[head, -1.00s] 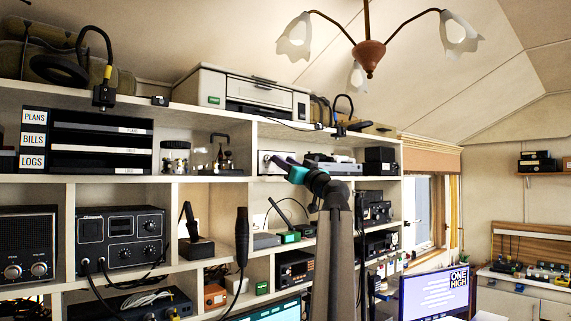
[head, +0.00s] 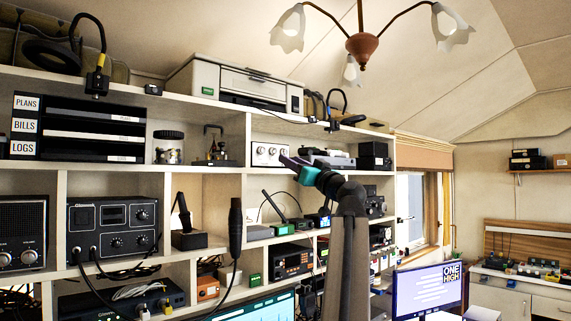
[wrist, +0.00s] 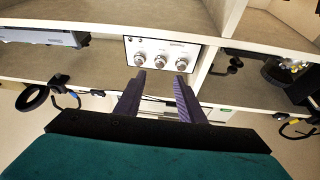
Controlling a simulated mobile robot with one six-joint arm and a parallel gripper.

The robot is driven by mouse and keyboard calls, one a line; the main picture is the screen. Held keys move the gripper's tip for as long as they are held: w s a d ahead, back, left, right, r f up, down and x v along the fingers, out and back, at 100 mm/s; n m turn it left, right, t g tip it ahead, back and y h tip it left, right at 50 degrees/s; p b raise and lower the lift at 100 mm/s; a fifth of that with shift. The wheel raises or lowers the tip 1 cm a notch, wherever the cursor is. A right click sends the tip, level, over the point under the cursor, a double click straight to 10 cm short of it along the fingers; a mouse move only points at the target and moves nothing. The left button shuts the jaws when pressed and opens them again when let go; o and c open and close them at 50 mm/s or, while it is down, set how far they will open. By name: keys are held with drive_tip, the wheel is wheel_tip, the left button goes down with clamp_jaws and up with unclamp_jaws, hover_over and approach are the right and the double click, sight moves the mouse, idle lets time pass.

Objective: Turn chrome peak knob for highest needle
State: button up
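A white panel with a row of three chrome knobs (head: 268,154) sits in an upper cubby, left of my gripper (head: 287,162) in the head view. In the wrist view the same panel (wrist: 160,49) is just beyond my fingertips. Its left knob (wrist: 139,60), middle knob (wrist: 160,62) and right knob (wrist: 181,65) stand apart from the fingers. My gripper (wrist: 160,76) is open and empty, its two purple fingers spread wide on either side of the middle knob's line. The panel's labels are too small to read, so I cannot tell which knob is peak. I see no needle clearly.
Shelf boards and a divider (head: 247,140) frame the cubby. A printer (head: 240,84) stands on top, and a grey box (head: 332,162) sits right of the panel. Black gear (head: 374,156) is farther right. A key-like device (head: 214,148) is in the cubby to the left.

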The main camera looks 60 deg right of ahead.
drive_tip(key=b+v, duration=0.1)
drive_tip(key=v, duration=0.4)
drive_tip(key=shift+s+a+f, duration=0.1)
drive_tip(key=shift+s, duration=0.15)
idle(0.4)
